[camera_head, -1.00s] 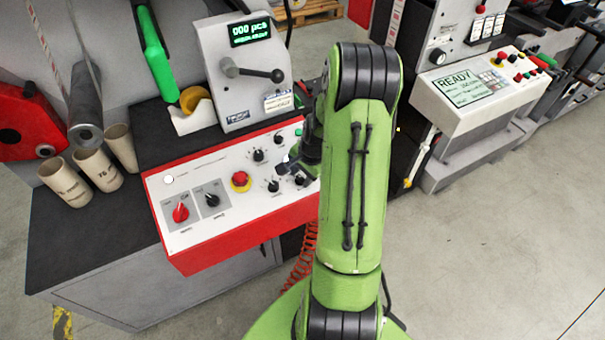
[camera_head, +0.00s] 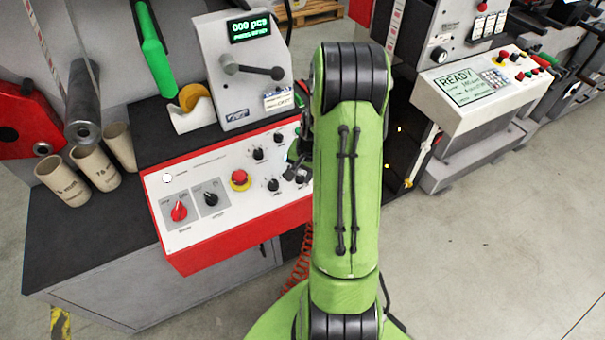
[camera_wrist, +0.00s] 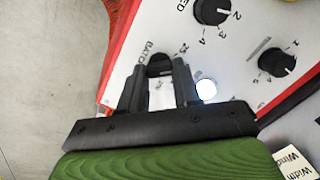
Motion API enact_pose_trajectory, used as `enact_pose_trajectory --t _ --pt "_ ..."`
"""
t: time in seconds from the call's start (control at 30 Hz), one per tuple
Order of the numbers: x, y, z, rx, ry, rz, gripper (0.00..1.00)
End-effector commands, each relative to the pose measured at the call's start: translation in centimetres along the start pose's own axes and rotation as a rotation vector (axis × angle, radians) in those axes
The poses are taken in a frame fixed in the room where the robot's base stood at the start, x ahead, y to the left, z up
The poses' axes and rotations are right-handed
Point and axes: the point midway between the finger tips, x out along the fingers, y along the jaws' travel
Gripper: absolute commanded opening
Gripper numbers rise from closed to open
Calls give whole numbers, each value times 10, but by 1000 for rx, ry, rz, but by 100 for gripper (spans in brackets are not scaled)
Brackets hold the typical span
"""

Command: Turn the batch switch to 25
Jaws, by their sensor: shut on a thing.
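The batch switch (camera_wrist: 160,62) is a black rotary knob on the white panel, beside printed "BATCH" lettering and a "25" mark in the wrist view. My gripper (camera_wrist: 159,74) is around the knob, one dark finger on each side, shut on it. The fingers hide part of the knob and its scale, so I cannot tell which mark it points to. In the head view, my green arm covers most of the gripper at the right end of the red-edged control panel (camera_head: 215,227).
Two black knobs (camera_wrist: 212,11) (camera_wrist: 277,63) and a round white light (camera_wrist: 206,89) are close to my gripper. A red emergency button (camera_head: 239,177) and a red selector (camera_head: 179,211) are further left. The counter box (camera_head: 245,75) with its lever stands behind the panel.

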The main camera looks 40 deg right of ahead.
Motion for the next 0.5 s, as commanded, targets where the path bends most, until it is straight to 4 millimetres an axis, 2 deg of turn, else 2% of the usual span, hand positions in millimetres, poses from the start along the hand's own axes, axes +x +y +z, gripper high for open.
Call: enact_pose_trajectory --t 0.23,0.5 --pt "0 -2 0 -184 4 16 1" --pt "0 -2 0 -311 3 29 1"
